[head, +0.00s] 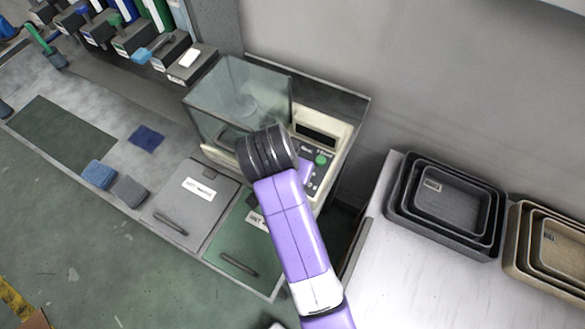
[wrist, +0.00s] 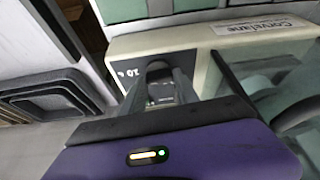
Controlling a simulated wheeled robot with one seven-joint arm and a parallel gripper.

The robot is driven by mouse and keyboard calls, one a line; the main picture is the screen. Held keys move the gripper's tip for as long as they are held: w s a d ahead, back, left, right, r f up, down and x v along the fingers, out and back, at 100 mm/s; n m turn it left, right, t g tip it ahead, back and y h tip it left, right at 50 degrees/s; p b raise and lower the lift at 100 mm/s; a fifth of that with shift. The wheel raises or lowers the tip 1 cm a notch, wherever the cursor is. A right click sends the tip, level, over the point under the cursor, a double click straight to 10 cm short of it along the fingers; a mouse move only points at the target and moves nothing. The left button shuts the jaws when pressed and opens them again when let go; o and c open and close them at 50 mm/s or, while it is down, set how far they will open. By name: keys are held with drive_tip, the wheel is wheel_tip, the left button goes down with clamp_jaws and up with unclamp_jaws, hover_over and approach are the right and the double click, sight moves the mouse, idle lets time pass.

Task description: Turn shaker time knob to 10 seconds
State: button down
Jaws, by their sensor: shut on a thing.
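The shaker is a cream machine (head: 339,137) with a clear glass box (head: 238,88) on its left. Its front panel has a dark display (head: 316,136) and a green button (head: 320,160). In the wrist view its cream casing (wrist: 190,40) frames a dark panel with a printed 20 (wrist: 126,73) near my fingers. My gripper (wrist: 160,77) is shut at this panel, on what appears to be the time knob. The fingers hide most of the knob, so I cannot read its pointer. In the head view my dark wrist joint and purple arm cover the gripper.
Nested dark trays (head: 449,204) and tan trays (head: 560,245) sit on the white counter at right. A wall is behind.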

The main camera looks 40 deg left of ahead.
drive_tip(key=shift+m, duration=0.7)
drive_tip(key=c, duration=0.9)
unclamp_jaws()
drive_tip(key=shift+r, duration=0.1)
drive_tip(key=b+v, duration=0.1)
drive_tip(key=v, duration=0.6)
drive_tip(key=shift+s+a+r, duration=0.1)
drive_tip(key=shift+s+r, duration=0.1)
drive_tip(key=shift+r, duration=0.1)
